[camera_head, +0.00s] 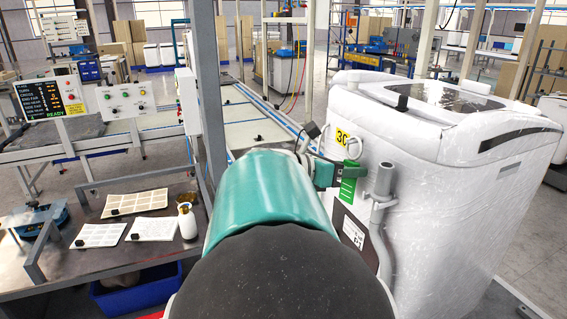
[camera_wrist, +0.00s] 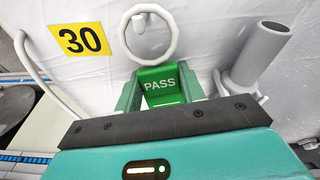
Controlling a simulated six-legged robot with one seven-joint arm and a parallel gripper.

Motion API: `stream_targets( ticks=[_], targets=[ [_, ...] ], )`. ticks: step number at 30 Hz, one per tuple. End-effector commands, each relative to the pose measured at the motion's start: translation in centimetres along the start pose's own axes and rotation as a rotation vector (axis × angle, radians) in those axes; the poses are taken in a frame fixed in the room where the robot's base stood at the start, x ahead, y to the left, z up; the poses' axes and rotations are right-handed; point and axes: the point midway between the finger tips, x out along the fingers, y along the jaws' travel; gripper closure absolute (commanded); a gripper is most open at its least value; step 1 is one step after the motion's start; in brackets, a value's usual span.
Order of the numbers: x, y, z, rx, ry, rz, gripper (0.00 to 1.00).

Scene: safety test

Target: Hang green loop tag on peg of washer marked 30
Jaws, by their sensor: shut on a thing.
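The white washer (camera_head: 450,180) stands at the right in the head view. Its yellow label marked 30 (camera_wrist: 80,39) is at the upper left in the wrist view. My gripper (camera_wrist: 159,84) is shut on the green loop tag (camera_wrist: 160,72), which reads PASS, close to the washer's side. The tag's white ring (camera_wrist: 128,36) stands above the jaws. A short white peg (camera_wrist: 140,23) shows inside the ring's outline, near its top. I cannot tell whether the ring is around the peg or in front of it. The green tag also shows in the head view (camera_head: 348,190).
A grey pipe fitting (camera_wrist: 255,60) sticks out from the washer right of the tag. A pale hose (camera_wrist: 40,72) curves at the left. A metal post (camera_head: 207,90) stands left of my arm. A workbench (camera_head: 75,262) with sheets and a white bottle (camera_head: 187,222) is at the left.

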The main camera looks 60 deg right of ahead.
Motion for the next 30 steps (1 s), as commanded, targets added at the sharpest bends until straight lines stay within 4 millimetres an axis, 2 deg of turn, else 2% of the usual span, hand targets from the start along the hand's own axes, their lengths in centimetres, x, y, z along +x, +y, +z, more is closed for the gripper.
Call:
stream_targets(
  ticks=[11,12,15,16,25,30],
  targets=[
    [0.0,0.0,0.0,0.0,0.0,0.0,0.86],
    [0.0,0.0,0.0,0.0,0.0,0.0,0.59],
    [0.0,0.0,0.0,0.0,0.0,0.0,0.39],
    [0.0,0.0,0.0,0.0,0.0,0.0,0.35],
    [-0.3,0.0,0.0,0.0,0.0,0.002,0.35],
    [-2.4,0.1,0.0,0.001,-0.001,0.006,0.35]
  ],
)
